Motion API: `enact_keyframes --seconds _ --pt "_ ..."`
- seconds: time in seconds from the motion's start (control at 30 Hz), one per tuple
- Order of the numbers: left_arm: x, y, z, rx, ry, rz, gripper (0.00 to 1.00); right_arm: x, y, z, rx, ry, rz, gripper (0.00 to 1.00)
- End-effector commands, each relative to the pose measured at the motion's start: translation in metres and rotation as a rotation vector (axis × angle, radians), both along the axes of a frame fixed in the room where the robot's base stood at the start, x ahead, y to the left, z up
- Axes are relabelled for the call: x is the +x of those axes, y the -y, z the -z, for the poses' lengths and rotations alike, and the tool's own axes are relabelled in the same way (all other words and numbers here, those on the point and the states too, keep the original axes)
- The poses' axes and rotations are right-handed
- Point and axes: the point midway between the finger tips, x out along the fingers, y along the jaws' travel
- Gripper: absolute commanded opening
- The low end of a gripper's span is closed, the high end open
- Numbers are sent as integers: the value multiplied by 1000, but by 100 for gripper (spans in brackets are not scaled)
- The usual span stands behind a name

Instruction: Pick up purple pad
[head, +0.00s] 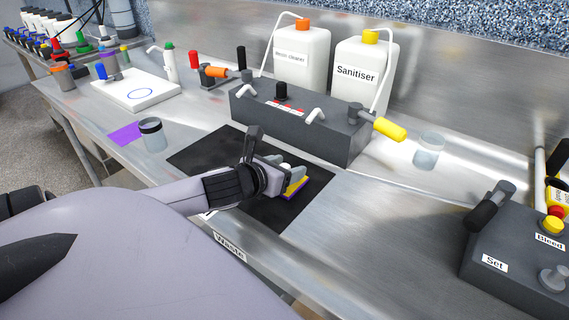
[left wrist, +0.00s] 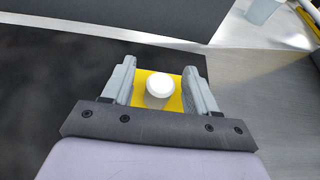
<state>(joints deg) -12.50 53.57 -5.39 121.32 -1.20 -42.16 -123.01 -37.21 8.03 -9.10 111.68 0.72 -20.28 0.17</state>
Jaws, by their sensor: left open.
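A small pad with a yellow top and a purple lower edge (head: 295,189) lies on the black mat (head: 207,155). In the left wrist view its yellow top (left wrist: 176,103) shows with a round white knob (left wrist: 160,87) standing on it. My left gripper (head: 284,174) is open just over the pad. In the left wrist view its fingers (left wrist: 159,72) stand on either side of the knob, with gaps between. The gripper hides part of the pad in the head view. A flat purple square (head: 125,134) lies farther left on the bench. My right gripper is not in view.
A dark grey block with taps (head: 300,128) stands behind the mat, with white Sanitiser (head: 357,82) and cleaner bottles behind it. A dark-rimmed jar (head: 152,135) stands left, a clear jar (head: 428,152) right. A control box (head: 515,262) is at far right.

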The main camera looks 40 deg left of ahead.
Motion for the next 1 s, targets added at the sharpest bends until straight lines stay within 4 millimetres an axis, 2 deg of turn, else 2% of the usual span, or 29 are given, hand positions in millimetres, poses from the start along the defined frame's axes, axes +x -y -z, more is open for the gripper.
enact_keyframes --seconds 0.2,0.47,0.63,0.67,1.0 --pt "13 -1 5 -2 0 0 58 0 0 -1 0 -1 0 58" --pt "13 -1 6 0 0 1 58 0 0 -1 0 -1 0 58" --pt "13 -1 6 0 -1 1 6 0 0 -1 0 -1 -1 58" --pt "13 -1 6 0 -1 1 2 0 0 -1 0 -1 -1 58" --pt "13 -1 4 1 1 1 0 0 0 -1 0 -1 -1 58"
